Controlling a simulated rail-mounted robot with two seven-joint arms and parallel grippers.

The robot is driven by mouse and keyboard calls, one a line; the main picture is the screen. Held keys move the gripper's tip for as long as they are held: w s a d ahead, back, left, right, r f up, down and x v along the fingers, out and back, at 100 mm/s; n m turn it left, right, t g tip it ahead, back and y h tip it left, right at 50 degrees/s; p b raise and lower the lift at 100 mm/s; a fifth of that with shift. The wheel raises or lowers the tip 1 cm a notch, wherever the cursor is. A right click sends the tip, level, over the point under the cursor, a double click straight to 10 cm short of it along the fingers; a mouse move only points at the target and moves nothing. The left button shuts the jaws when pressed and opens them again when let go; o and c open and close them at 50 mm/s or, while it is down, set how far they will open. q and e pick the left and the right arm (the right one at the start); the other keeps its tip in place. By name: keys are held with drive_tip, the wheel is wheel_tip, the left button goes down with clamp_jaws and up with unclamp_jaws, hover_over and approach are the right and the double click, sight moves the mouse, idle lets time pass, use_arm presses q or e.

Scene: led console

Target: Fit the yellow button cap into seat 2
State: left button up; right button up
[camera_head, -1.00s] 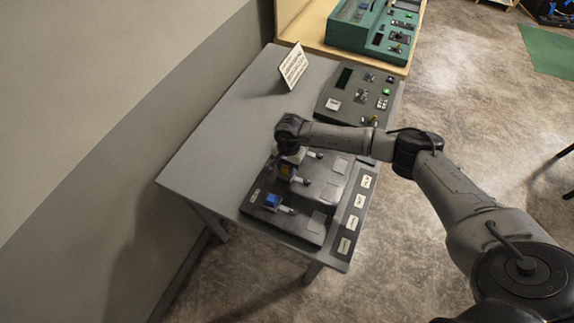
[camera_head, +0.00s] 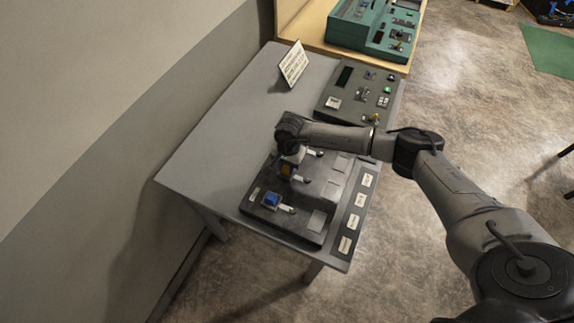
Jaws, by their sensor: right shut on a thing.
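My right gripper points down over the console and is shut on the cap. Its fingertips are small and partly hidden by the wrist, so the exact grip is unclear. A blue cap (camera_head: 271,200) sits on the console beside the nearest lever. I cannot make out seat 2 under the gripper, or whether the yellow cap touches it. My left gripper is not in view.
A second grey panel (camera_head: 350,103) with a green light lies behind my forearm on the grey table (camera_head: 225,140). A white sign (camera_head: 294,64) stands at the back. A green console (camera_head: 372,28) is beyond. The table's left side is clear, beside the wall.

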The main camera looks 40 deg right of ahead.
drive_tip(key=shift+f+b, duration=0.3)
idle(0.4)
drive_tip(key=o, duration=1)
drive_tip(key=shift+d+r, duration=0.1)
drive_tip(key=shift+r, duration=0.45)
drive_tip(key=r, duration=0.4)
drive_tip(key=d+r+b, duration=0.1)
drive_tip(key=r, duration=0.7)
drive_tip(key=shift+w+d+r, duration=0.2)
drive_tip(key=shift+w+r, duration=0.1)
drive_tip(key=shift+w, duration=0.05)
